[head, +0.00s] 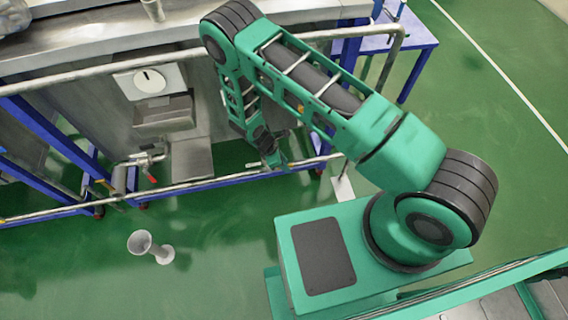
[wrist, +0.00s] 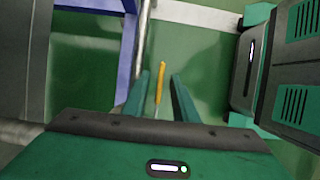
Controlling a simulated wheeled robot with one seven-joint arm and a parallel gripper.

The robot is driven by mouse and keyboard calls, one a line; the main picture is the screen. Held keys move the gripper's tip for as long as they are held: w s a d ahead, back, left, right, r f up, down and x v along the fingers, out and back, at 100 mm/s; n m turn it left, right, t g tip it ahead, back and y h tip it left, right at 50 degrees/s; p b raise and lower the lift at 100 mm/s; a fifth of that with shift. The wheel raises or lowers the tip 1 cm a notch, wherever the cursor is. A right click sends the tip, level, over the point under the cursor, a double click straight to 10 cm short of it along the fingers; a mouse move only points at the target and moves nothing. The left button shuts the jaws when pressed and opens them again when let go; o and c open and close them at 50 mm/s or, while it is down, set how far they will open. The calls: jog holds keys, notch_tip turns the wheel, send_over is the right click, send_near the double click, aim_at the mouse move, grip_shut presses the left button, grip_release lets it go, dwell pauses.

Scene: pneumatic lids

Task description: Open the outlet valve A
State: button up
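A slim yellow handle (wrist: 160,80) shows in the wrist view, between the two fingers of my gripper (wrist: 159,79) in the picture, with gaps at its sides. My fingers are apart and I see nothing held. I cannot tell how far the handle lies beyond the fingertips. In the head view my gripper (head: 280,160) hangs near the blue lower frame rail, partly hidden by my arm. A pipe fitting with a red handle (head: 152,179) sits low at the left of the machine. No label shows which valve is A.
A metal machine on a blue frame (head: 245,178) fills the back left, with a long pipe rail (head: 115,66) along its front. A grey funnel-shaped stand (head: 150,246) is on the floor. A blue table (head: 405,40) stands at the back. Green floor is open at lower left.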

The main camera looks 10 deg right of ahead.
grip_shut()
jog(key=shift+w, duration=0.1)
dwell(1.4)
